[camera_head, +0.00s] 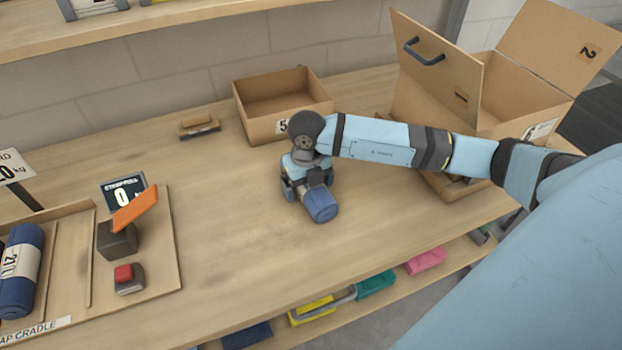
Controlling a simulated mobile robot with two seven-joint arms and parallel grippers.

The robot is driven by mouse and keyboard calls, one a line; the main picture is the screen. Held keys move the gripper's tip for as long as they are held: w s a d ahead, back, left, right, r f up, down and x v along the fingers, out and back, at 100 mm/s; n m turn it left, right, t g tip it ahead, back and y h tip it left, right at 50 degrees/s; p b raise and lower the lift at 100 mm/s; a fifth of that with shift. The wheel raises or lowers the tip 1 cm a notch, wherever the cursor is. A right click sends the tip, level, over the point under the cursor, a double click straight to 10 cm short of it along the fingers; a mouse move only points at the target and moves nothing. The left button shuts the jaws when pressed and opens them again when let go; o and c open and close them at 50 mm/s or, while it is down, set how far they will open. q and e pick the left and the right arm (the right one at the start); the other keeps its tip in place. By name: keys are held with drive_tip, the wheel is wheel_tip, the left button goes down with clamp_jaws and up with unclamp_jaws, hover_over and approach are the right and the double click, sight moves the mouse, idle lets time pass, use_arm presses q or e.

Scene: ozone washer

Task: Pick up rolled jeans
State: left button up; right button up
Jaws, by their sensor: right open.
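A dark blue roll (320,204), which looks like rolled jeans, lies on the wooden table near its middle. My right gripper (308,192) points down over the far part of this roll, with its fingers low around it. The gripper is open, and its body hides the roll's far end. I cannot tell whether the fingers touch the roll. Another blue roll (18,296) with a pale printed band lies in the wooden cradle tray (160,255) at the left. My left gripper is out of view.
An open cardboard box (290,112) stands behind the gripper. A larger flapped carton (440,85) stands at the back right, beside my right arm. A red-button block (128,278) and an orange-topped block (118,238) sit on the tray. The table's middle left is clear.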

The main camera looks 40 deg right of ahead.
drive_tip(key=shift+f, duration=0.1)
drive_tip(key=shift+a, duration=0.1)
drive_tip(key=shift+c, duration=0.9)
drive_tip(key=c, duration=1.1)
drive_tip(key=shift+o, duration=0.2)
